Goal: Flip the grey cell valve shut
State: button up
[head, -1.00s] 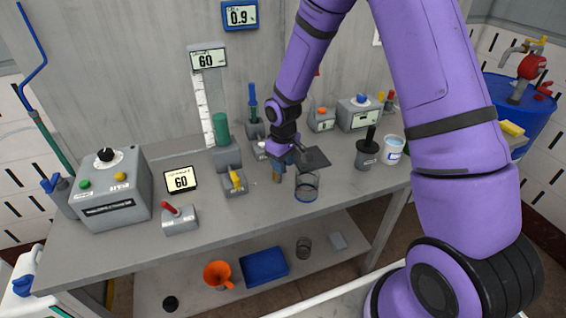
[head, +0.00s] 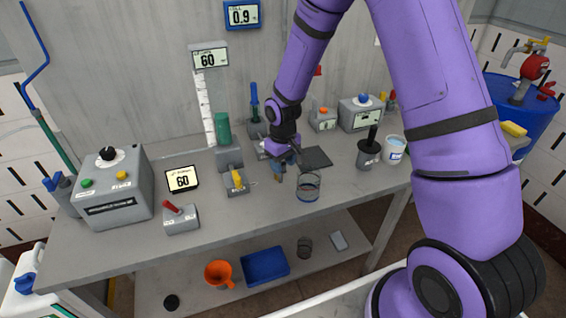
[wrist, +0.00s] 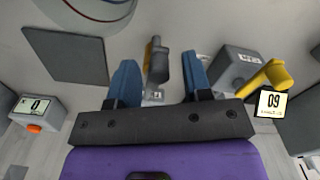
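My gripper (wrist: 155,88) is open, with its two blue fingers apart. In the head view my gripper (head: 284,160) hangs low over the middle of the bench. A narrow upright grey lever with a tan side (wrist: 157,62) stands between and just beyond the fingertips. It looks like the grey valve's handle, but its label is too small to read. I see no finger touching it. In the head view its tan part (head: 278,173) shows beside the gripper and the rest is hidden. A grey block with a yellow handle (wrist: 232,68) stands to the right; it also shows in the head view (head: 237,183).
A glass beaker (head: 308,188) stands close to the right of the gripper, and a dark flat plate (head: 316,158) lies behind it. A red-lever box (head: 181,219) and a small display (head: 182,179) are to the left. The front middle of the bench (head: 250,225) is clear.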

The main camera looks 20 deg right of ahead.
jog(key=shift+r, duration=0.1)
notch_tip(320, 180, up, 11)
dwell(0.6)
dwell(0.3)
notch_tip(320, 180, up, 10)
jog(key=m+t, duration=0.1)
send_over(283, 163)
jog(key=s+d, duration=0.3)
jog(key=s, duration=0.2)
jog(key=s+d+r+m+t, duration=0.1)
jog(key=s+d+r+t, duration=0.1)
jog(key=s+r, duration=0.5)
jog(key=s+d+r+m+t, duration=0.2)
jog(key=s+r, duration=0.5)
jog(key=s, duration=1)
jog(key=shift+s+d, duration=0.2)
jog(key=shift+d, duration=0.05)
